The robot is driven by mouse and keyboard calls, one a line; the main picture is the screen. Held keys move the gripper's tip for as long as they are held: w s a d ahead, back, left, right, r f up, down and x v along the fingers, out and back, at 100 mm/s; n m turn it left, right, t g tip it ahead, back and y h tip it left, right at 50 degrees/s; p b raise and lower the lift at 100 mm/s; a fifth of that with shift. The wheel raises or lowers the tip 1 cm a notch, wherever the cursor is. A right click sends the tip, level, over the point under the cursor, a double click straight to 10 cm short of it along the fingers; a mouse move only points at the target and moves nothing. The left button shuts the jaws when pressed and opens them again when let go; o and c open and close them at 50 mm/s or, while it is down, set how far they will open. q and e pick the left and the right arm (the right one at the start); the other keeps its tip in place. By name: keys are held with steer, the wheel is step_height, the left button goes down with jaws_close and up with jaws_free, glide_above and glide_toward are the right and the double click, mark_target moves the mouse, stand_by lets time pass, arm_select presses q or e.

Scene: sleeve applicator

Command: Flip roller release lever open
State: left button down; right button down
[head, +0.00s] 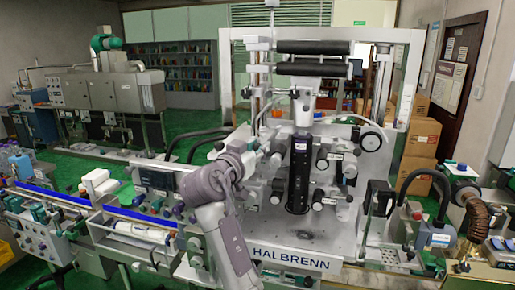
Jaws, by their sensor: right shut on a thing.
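The sleeve applicator (345,225), a pale machine lettered HALBRENN, fills the middle of the head view. Its front carries several rollers and knobs around a dark vertical strip (299,175). My right gripper (262,150) is at the left side of this front, beyond my grey-purple wrist. It is shut on a small part there, which I take to be the roller release lever. The fingers and most of the lever are small and largely hidden by my wrist, so the lever's angle cannot be told. My left gripper is not in view.
Two dark rollers (312,47) sit at the machine's top. A conveyor (90,205) with blue edges runs along the left. A dark bracket (378,205) and a brown corrugated hose (474,222) stand at the right. Cardboard boxes (421,138) are stacked behind.

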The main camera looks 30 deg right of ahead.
steer(key=shift+w+a+f+n+b, duration=0.2)
steer(key=shift+w+n+b, duration=0.05)
steer(key=shift+n+b, duration=0.45)
steer(key=shift+w+a+r+n+t, duration=0.2)
steer(key=shift+w+r+n+t, duration=0.1)
steer(key=shift+n, duration=0.5)
steer(key=c, duration=1.3)
jaws_free()
steer(key=o, duration=0.4)
steer(key=shift+d+f, duration=0.1)
steer(key=shift+c, duration=0.2)
